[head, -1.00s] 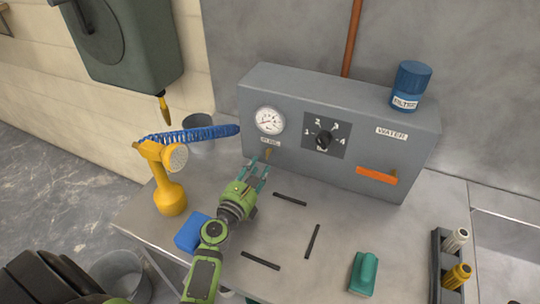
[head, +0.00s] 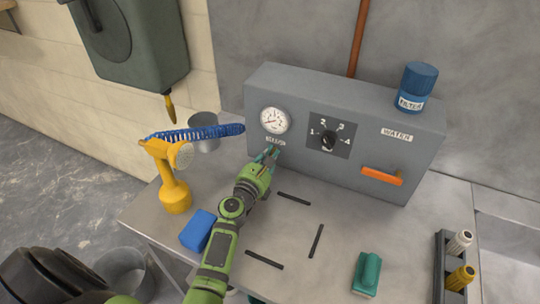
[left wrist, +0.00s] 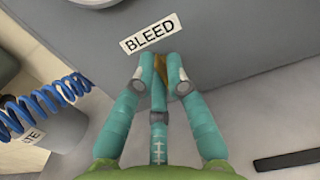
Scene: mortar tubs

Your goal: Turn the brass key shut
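The brass key (left wrist: 161,66) sits on the front of the grey panel box (head: 330,170), just under the BLEED label (left wrist: 149,33). In the left wrist view it shows as a slightly tilted strip of brass between the teal fingertips of my left gripper (left wrist: 161,72). The fingers are drawn in close on both sides of it and look shut on it. In the head view my left gripper (head: 268,154) reaches up to the panel below the pressure gauge (head: 273,120) and hides the key. My right gripper is not in view.
A numbered dial (head: 328,141) and an orange lever (head: 382,176) are on the panel, with a blue filter (head: 416,87) on top. A blue block (head: 198,230) lies beside my left arm.

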